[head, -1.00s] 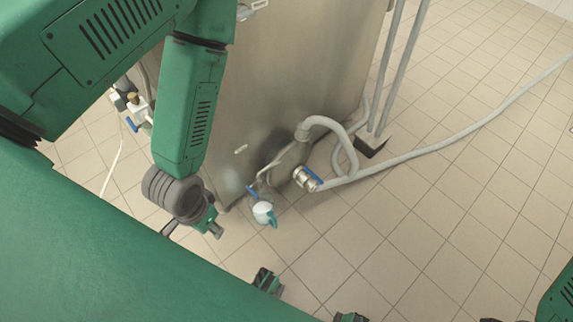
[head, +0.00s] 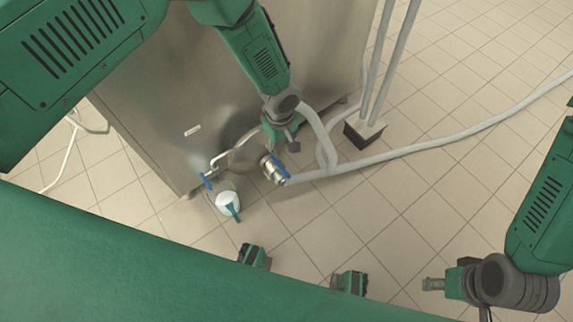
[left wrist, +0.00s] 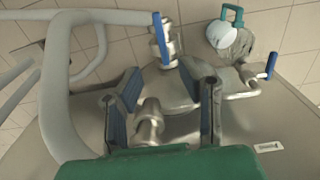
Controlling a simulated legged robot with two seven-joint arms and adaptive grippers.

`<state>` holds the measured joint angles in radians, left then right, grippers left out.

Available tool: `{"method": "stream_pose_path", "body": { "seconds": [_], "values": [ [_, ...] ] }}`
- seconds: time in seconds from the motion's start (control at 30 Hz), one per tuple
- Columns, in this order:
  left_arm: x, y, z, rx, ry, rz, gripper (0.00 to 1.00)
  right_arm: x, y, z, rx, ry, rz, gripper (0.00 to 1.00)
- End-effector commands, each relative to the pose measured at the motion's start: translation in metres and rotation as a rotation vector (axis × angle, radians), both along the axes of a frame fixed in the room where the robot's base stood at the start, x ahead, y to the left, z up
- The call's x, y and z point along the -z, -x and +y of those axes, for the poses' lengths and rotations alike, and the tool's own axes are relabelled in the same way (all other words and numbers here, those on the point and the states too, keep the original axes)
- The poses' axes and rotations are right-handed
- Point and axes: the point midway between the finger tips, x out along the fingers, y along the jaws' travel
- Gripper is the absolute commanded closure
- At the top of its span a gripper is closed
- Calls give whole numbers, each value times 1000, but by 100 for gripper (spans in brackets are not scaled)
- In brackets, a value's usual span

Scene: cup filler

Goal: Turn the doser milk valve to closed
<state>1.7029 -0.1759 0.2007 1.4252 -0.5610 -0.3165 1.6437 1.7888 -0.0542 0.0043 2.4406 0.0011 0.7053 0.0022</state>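A metal valve with a blue lever (head: 275,168) sits at the end of the grey hose by the steel machine. It also shows in the left wrist view (left wrist: 163,42), its lever running along the valve. A smaller blue-handled tap (head: 207,180) is to its left, above a white jug with a teal handle (head: 227,200); in the left wrist view the tap (left wrist: 270,64) is at the right. I cannot tell which is the doser milk valve. My left gripper (left wrist: 167,95) is open; a metal fitting (left wrist: 150,122) shows between its fingers, apparently untouched. My right gripper (head: 455,298) appears open and empty.
The steel machine (head: 160,100) stands close behind the valves. A grey hose (head: 420,152) curves near my left gripper and runs right along the floor. Upright grey pipes (head: 385,75) stand at its right. The tiled floor (head: 370,215) in front is mostly clear.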

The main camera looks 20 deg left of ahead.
Motion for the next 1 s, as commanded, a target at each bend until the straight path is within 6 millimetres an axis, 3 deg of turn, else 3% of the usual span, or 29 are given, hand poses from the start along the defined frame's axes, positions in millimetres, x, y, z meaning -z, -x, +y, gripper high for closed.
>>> {"method": "stream_pose_path", "body": {
  "seconds": [0.17, 0.6, 0.8, 1.0],
  "values": [
    [23, 0, -3, -5, -6, 3, 66, 10, 0, 1, -1, -1, 1, 60],
    [113, 1, -4, -4, -10, 3, 66, 51, 0, 1, 0, 0, 0, 60],
    [132, 0, -2, -4, -8, 2, 66, 60, 0, 1, -1, 0, 0, 60],
    [135, 0, -4, -2, -11, 1, 66, 61, 0, 1, -1, -1, 0, 60]
  ]
}}
